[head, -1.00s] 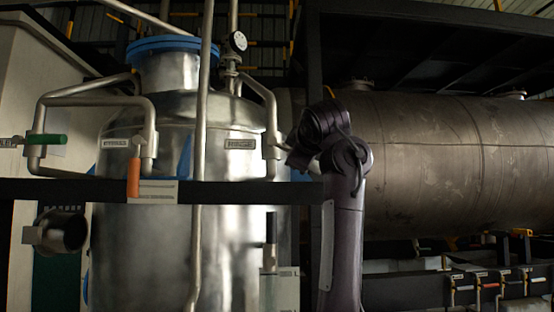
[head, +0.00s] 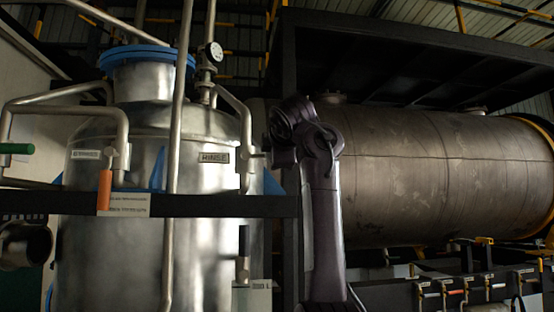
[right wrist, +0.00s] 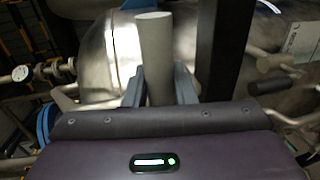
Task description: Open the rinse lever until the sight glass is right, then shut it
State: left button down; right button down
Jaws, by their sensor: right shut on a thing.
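The metal tank (head: 140,255) fills the left of the head view. A RINSE label (head: 213,157) is on its upper right, beside a bent pipe (head: 246,130). My right gripper (right wrist: 160,76) is shut on a thick grey cylindrical handle (right wrist: 153,45), which stands upright between the fingers in the right wrist view. In the head view my right arm hides the fingers and that handle. I cannot make out a sight glass or its level. My left gripper is not in view.
An orange lever (head: 105,190) and a green lever (head: 14,149) are at left. A dark upright handle (head: 243,242) is below the black rail (head: 225,206). A round gauge (head: 214,51) stands above the tank. A large horizontal vessel (head: 430,170) fills the right.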

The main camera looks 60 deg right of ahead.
jog(key=shift+r, duration=0.1)
jog(key=c, duration=1.2)
grip_release()
jog(key=shift+w+a, duration=0.1)
jog(key=shift+c, duration=0.2)
jog(key=shift+s+a+b, duration=0.35)
jog(key=shift+s+b, duration=0.05)
jog(key=b+v, duration=0.2)
jog(key=v, duration=0.4)
jog(key=shift+s+a+r+b, duration=0.2)
jog(key=shift+a+b, duration=0.1)
jog(key=shift+a, duration=0.05)
jog(key=shift+d, duration=0.1)
